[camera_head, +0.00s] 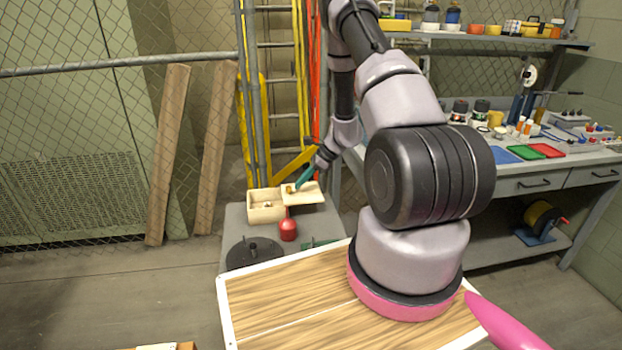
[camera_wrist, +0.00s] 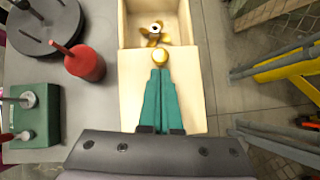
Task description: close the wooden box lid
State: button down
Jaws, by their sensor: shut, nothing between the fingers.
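The wooden box (camera_head: 264,213) stands on a grey surface with its top open; a propeller lies inside, also seen in the wrist view (camera_wrist: 155,33). The pale flat lid (camera_head: 306,198) sits beside the box opening, to the right in the head view, flat and not covering the opening; the lid also shows in the wrist view (camera_wrist: 191,95). A gold knob (camera_wrist: 162,57) stands at the lid's edge nearest the opening. My gripper (camera_wrist: 160,76) is shut and empty, its teal fingertips over the lid beside the knob. I cannot tell whether they touch it.
A red cylinder (camera_wrist: 86,63), a dark disc with a peg (camera_wrist: 42,22) and a green block (camera_wrist: 37,112) stand beside the box on the grey surface (camera_wrist: 98,105). A yellow ladder (camera_head: 300,80) stands behind. A workbench (camera_head: 530,170) is at the right.

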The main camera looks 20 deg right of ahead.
jog(key=shift+w+a, duration=0.1)
jog(key=shift+a, duration=0.15)
jog(key=w+a, duration=0.2)
jog(key=a, duration=1)
jog(key=shift+w+a, duration=0.2)
jog(key=shift+a, duration=0.2)
